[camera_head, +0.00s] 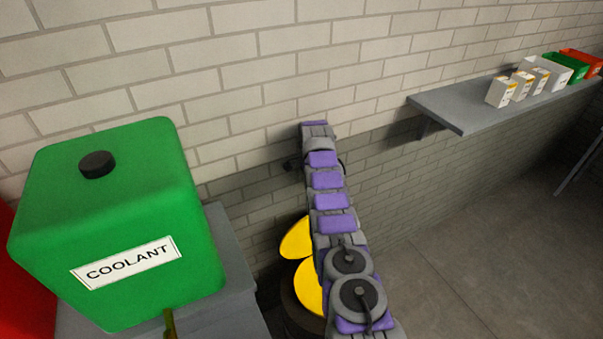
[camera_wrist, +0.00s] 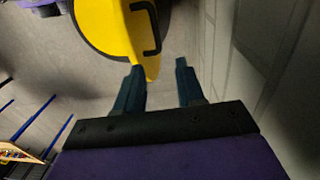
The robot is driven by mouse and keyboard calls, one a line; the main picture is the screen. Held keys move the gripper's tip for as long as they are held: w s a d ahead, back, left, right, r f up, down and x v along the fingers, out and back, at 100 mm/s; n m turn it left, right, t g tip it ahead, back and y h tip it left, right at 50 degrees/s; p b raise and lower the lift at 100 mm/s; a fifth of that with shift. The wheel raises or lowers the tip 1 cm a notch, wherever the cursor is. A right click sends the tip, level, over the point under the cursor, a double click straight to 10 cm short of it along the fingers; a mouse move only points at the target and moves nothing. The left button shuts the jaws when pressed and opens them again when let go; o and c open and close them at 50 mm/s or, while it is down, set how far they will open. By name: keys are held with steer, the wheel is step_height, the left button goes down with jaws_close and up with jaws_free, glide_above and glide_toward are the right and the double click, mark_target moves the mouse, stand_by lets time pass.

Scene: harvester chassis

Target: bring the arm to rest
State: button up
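My arm (camera_head: 328,190), grey with purple panels, stretches out toward the brick wall in the head view. Its far end is close to the wall, and the gripper fingers cannot be made out there. In the wrist view my gripper (camera_wrist: 160,82) shows two dark fingers set apart with a gap between them. Nothing is held between them. A yellow rounded part with a black edge (camera_wrist: 112,22) shows beyond the left finger. Whether it touches the finger cannot be told.
A green coolant tank (camera_head: 120,215) with a black cap stands on a grey stand (camera_head: 235,270) at left, beside something red. A grey shelf (camera_head: 460,110) on the right wall holds small boxes (camera_head: 502,92) and bins (camera_head: 567,66).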

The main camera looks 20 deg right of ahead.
steer(key=s+a+r+n+b, duration=0.25)
steer(key=s+a+r, duration=0.25)
steer(key=r, duration=0.3)
steer(key=s+a+r+n+b, duration=0.2)
steer(key=s+a+r+n, duration=0.25)
steer(key=r, duration=0.35)
steer(key=s+a+r+n+b, duration=0.1)
steer(key=s+a+r+n, duration=0.2)
steer(key=s, duration=0.5)
steer(key=s+a+r+n+b, duration=0.15)
steer(key=s+a, duration=0.25)
steer(key=s, duration=0.4)
steer(key=s+a+f+n+b, duration=0.1)
steer(key=s+f+n, duration=0.1)
steer(key=s, duration=0.7)
steer(key=s+a+f+n+b, duration=0.1)
steer(key=s+a+f, duration=0.1)
steer(key=s, duration=0.8)
steer(key=s+a+f+n+g+b, duration=0.1)
steer(key=s+a+f+n+b, duration=0.1)
steer(key=s, duration=0.8)
steer(key=shift+s+f+n, duration=0.2)
steer(key=shift+f+n, duration=0.05)
steer(key=shift+n, duration=0.1)
